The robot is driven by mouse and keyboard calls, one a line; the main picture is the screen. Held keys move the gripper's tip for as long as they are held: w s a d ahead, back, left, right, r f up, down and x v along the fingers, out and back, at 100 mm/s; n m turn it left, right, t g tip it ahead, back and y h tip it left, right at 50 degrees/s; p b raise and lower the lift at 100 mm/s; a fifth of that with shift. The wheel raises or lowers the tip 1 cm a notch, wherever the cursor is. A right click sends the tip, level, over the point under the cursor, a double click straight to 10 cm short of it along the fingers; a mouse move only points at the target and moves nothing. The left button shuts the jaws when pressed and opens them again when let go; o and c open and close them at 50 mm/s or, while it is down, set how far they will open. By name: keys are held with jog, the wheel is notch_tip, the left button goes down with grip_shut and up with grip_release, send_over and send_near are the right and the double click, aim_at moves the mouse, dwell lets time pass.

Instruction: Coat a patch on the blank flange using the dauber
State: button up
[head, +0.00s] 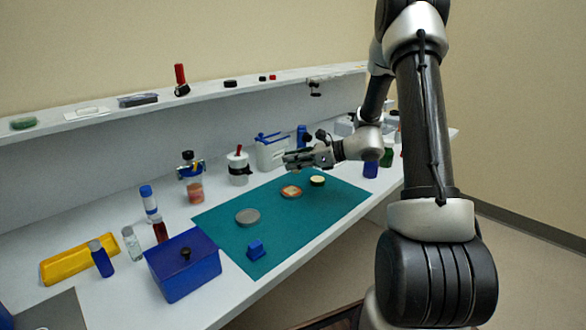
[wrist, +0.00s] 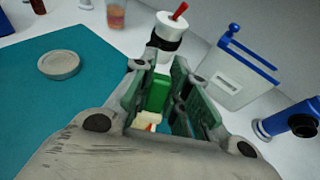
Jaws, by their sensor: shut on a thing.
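The blank flange appears to be the plain grey disc (head: 247,217) lying flat on the teal mat (head: 222,235); the wrist view shows it at left (wrist: 60,64). My gripper (head: 292,159) is above the mat's back edge, apart from and to the right of the disc. In the wrist view my gripper (wrist: 160,92) is shut on a bright green piece (wrist: 158,93), probably the dauber's handle. Its lower end is hidden. A cream and reddish patch (wrist: 147,121) shows between the fingers; I cannot tell whether it is held or lies below.
A tan-topped disc (head: 291,192) and a small cream-topped round tin (head: 317,181) lie on the mat near my gripper. A white pot (head: 238,166) with a red stick and a blue-lidded tub (head: 271,153) stand behind. A blue box (head: 183,266) stands front left.

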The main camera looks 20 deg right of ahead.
jog(key=shift+r, duration=1.1)
jog(key=shift+d+f, duration=0.55)
jog(key=shift+d, duration=0.15)
jog(key=shift+s, duration=0.1)
